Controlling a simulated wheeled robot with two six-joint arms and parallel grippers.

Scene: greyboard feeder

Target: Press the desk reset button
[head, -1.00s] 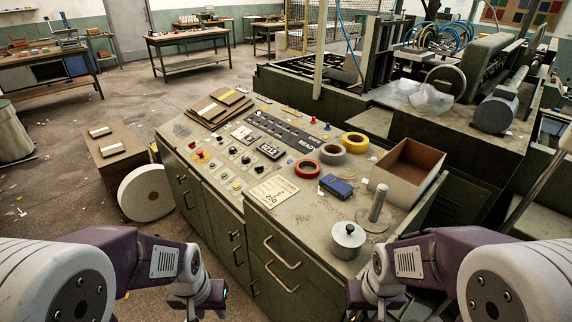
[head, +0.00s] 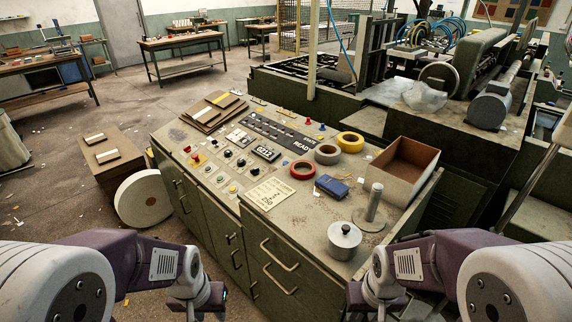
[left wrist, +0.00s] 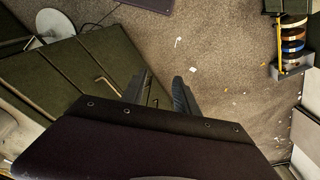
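The grey-green control desk (head: 290,222) stands in front of me, its sloped panel carrying small coloured buttons and knobs. The labels are too small to read, so I cannot tell which is the reset button. My left gripper (head: 195,305) hangs low in front of the desk, apart from the panel. In the left wrist view its two dark fingers (left wrist: 160,88) are apart with nothing between them. My right gripper (head: 378,305) is low at the bottom edge, its fingertips out of sight.
The desk top holds tape rolls (head: 303,169), a blue box (head: 332,186), a lidded metal pot (head: 344,240), an open carton (head: 402,168) and brown folders (head: 213,111). A white roll (head: 143,198) stands on the floor at left. A large machine (head: 470,110) is behind.

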